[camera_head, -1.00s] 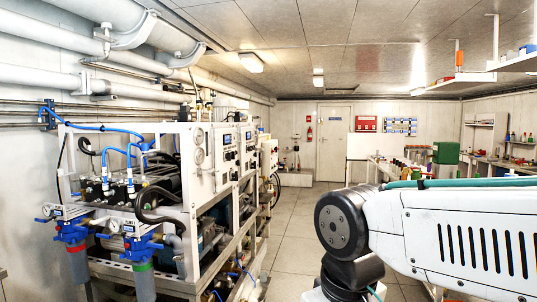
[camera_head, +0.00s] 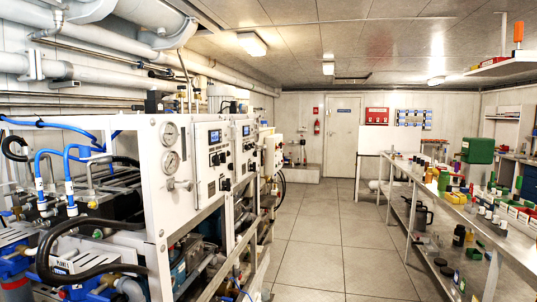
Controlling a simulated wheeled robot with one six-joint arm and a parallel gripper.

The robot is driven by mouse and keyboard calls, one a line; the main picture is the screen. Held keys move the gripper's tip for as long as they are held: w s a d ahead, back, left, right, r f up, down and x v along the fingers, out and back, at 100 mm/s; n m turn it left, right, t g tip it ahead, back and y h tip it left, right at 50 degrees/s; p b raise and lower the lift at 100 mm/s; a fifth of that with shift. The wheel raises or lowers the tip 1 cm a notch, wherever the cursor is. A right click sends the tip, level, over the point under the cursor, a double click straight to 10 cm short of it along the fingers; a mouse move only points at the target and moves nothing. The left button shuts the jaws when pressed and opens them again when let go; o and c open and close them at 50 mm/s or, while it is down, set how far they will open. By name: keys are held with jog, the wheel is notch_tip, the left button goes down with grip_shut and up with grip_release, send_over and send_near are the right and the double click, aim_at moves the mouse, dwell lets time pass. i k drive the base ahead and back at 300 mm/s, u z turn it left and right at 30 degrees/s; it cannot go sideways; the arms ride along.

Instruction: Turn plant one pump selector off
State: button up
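A white-framed watermaker plant (camera_head: 155,185) stands close on the left, with two round gauges and a front control panel (camera_head: 220,158) seen at a steep angle. The panel carries a small display and several dark knobs; which one is the pump selector, and its position, is too small to tell. A second similar panel (camera_head: 248,148) stands just behind it. My gripper does not show in the current view.
Blue and black hoses (camera_head: 68,165) and filter fittings fill the near left. A clear tiled aisle (camera_head: 325,235) runs to a far door (camera_head: 341,137). A workbench (camera_head: 435,195) with bottles, bins and tools lines the right side.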

aim_at(223, 156)
jog(key=i, duration=0.6)
jog(key=u, duration=0.8)
jog(key=i, duration=0.55)
jog(key=u, duration=0.65)
